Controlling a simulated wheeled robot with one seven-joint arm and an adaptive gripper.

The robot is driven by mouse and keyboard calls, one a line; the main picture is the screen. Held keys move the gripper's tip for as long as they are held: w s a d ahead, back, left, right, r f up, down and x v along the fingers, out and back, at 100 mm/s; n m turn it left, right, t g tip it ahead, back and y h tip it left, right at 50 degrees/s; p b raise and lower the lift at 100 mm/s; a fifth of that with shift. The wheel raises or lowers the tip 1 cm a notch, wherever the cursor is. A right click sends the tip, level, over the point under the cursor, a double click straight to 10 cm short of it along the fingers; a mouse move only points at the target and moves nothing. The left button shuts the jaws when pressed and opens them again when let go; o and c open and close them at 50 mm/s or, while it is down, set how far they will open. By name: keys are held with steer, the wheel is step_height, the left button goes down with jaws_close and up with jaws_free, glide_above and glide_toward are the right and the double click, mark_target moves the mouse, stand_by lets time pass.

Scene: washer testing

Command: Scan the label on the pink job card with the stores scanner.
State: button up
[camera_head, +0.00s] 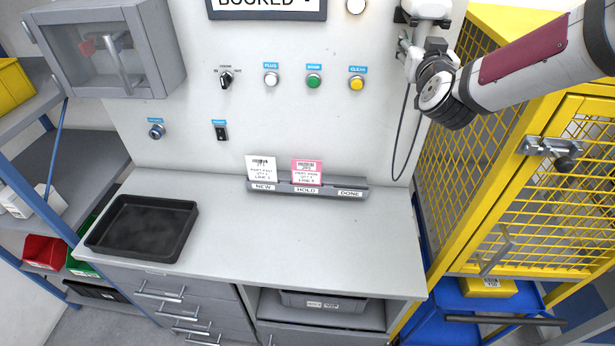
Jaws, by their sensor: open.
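The pink job card (307,172) stands upright in the grey card rack at the back of the worktop, in the slot marked HOLD. It has a barcode label near its top, facing out. The stores scanner (428,9) appears to be the white device on the wall panel at the top right, partly cut off by the picture edge. A dark cable hangs in a loop below it. My gripper (413,45) is open just below the scanner's head, by its lower part. My wrist hides some of this, and I cannot tell whether they touch.
A white card (261,169) stands left of the pink one, at NEW. The rack's DONE slot (350,193) is empty. A black tray (142,228) sits on the left of the worktop (300,240); its middle is clear. A yellow mesh cage (545,170) stands at right.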

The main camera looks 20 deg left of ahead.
jaws_close()
steer(key=shift+r, duration=0.1)
steer(key=shift+r, duration=0.65)
steer(key=shift+s+p, duration=0.1)
steer(key=shift+p, duration=0.25)
steer(key=p+v, duration=0.4)
steer(key=v, duration=0.7)
steer(key=shift+s, duration=0.35)
steer(key=shift+d, duration=0.15)
